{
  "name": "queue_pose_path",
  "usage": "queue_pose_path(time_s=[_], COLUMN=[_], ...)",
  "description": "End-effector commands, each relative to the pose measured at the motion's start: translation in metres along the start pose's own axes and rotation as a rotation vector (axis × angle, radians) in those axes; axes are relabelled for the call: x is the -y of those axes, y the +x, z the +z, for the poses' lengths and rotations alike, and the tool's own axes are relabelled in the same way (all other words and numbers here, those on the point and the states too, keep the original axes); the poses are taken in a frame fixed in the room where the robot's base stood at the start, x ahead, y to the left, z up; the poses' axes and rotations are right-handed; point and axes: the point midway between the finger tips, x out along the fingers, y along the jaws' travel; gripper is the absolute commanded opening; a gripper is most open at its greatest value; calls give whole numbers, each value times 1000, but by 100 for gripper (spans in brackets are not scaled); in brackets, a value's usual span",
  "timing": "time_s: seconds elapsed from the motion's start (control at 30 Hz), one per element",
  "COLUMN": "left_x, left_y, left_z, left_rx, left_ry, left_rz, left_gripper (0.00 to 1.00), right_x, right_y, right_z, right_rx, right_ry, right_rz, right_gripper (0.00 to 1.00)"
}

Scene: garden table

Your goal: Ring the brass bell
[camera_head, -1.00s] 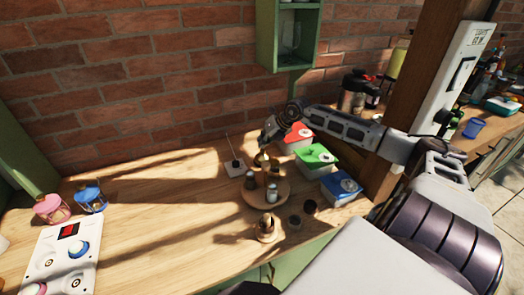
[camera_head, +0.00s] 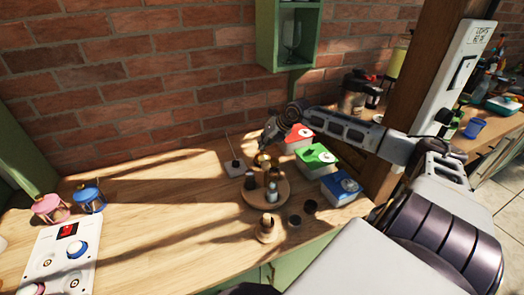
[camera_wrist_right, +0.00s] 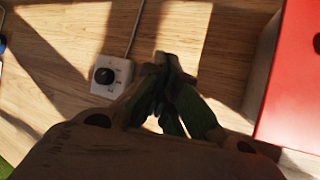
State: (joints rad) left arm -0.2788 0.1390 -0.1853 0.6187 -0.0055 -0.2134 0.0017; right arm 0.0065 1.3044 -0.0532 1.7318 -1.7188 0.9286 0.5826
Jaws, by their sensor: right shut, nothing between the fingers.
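The brass bell (camera_head: 262,160) is a small golden shape behind the round wooden tray (camera_head: 250,201) in the head view. My right gripper (camera_head: 264,145) is shut and empty, pointing down just above the bell. I cannot tell whether the fingertips touch it. In the right wrist view the closed fingers (camera_wrist_right: 172,62) show over the table, and the bell cannot be made out there. My left gripper is not in view.
A small white box with a black knob (camera_head: 235,165) stands left of the bell. Red (camera_head: 298,135), green (camera_head: 315,157) and blue (camera_head: 340,186) lidded boxes stand to the right. Shakers (camera_head: 250,181) stand on the tray. The table's middle left is clear.

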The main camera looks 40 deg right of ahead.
Motion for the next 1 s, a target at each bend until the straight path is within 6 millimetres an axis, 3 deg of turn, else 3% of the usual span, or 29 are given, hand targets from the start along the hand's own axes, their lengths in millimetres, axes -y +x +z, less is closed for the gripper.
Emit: queue_pose_path(time_s=[1.0], left_x=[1], left_y=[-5], left_z=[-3], left_rx=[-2], left_ry=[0], left_rz=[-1], left_gripper=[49], right_x=[-4], right_y=[-7], right_z=[4], right_rx=[0], right_ry=[0], right_rz=[0], right_gripper=[0])
